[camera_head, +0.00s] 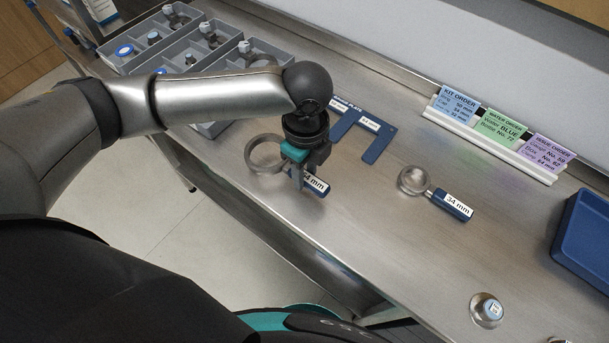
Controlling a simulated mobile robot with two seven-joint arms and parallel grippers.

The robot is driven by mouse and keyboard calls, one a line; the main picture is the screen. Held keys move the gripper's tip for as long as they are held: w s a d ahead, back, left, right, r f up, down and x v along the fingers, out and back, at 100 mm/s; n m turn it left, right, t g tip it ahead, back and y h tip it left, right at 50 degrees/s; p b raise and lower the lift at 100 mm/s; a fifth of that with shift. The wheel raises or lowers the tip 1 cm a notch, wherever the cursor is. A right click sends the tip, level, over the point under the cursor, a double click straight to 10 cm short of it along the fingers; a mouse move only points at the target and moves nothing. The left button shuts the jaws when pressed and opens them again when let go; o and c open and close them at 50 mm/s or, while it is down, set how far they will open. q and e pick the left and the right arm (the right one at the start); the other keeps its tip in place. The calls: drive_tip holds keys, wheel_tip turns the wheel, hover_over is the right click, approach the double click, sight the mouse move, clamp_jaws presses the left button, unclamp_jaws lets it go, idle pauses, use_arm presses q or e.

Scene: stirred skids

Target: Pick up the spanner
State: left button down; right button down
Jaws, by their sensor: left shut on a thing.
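A spanner with a large metal ring (251,161) and a blue handle (319,190) lies at the front part of the steel bench. Its white label is partly hidden; "4 mm" shows. My left gripper (298,183) points down over this handle and is shut on it, close to the ring. Whether the spanner touches the bench I cannot tell. A second, smaller ring spanner (452,205), labelled "34 mm", lies apart to the right. My right gripper is not in view.
A blue forked plate (378,146) lies behind my gripper. Grey compartment trays (112,57) with metal parts stand at the left back. Order cards (505,126) stand in a rack at the back. A blue tray (588,238) and a small round part (487,310) are at right.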

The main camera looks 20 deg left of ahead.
use_arm(q)
wheel_tip(320, 180, up, 16)
drive_tip(key=p, duration=0.3)
idle(0.7)
